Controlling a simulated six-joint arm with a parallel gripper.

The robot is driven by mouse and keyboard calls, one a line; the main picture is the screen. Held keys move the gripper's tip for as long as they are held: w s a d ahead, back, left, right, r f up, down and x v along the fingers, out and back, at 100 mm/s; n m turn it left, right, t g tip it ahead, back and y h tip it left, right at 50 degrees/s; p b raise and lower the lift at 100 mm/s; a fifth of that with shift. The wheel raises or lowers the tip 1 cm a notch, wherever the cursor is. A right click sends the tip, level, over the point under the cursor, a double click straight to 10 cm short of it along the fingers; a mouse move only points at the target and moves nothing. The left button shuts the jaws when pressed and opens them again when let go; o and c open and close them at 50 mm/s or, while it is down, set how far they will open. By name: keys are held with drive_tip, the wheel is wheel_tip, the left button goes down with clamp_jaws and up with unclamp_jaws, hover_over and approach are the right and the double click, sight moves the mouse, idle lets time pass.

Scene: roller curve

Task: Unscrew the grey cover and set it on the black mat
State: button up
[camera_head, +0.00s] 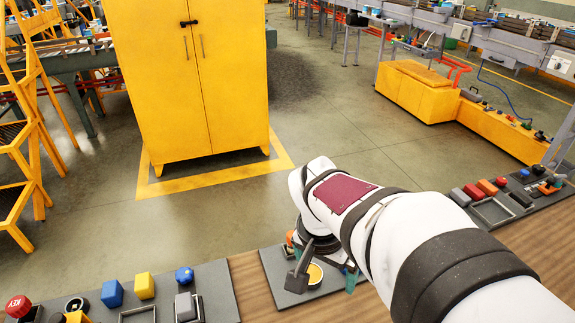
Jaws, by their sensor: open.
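My gripper (318,268) hangs at the end of my white arm, low over a dark grey pad (273,263) on the wooden table. It is open. A round yellow-orange thing with a pale rim (315,275) sits on the pad just beside and below this finger. I cannot tell whether they touch. I cannot make out the grey cover for certain; it may be hidden by my gripper. I cannot tell whether this pad is the black mat.
A dark board (216,280) at the left bears a red KEY button (18,306), blue and yellow blocks and other small parts. Another board (545,228) at the right holds red, orange and dark blocks. Bare wood (250,284) lies between. A yellow cabinet (190,90) stands beyond.

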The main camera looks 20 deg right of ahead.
drive_tip(key=w+d+f+m+t+h, duration=0.1)
drive_tip(key=w+d+f+m+h, duration=0.15)
drive_tip(key=w+d, duration=0.75)
drive_tip(key=shift+m+y, duration=0.25)
drive_tip(key=x, duration=1.6)
drive_tip(key=shift+s+a+f, duration=0.1)
drive_tip(key=shift+a+f, duration=0.15)
drive_tip(key=shift+f, duration=0.05)
clamp_jaws()
drive_tip(key=n, duration=0.2)
drive_tip(key=shift+n+t, duration=0.3)
drive_tip(key=shift+t, duration=0.1)
drive_tip(key=shift+a+n+t+y, duration=0.1)
drive_tip(key=shift+n+t+y, duration=0.45)
drive_tip(key=shift+n, duration=1.05)
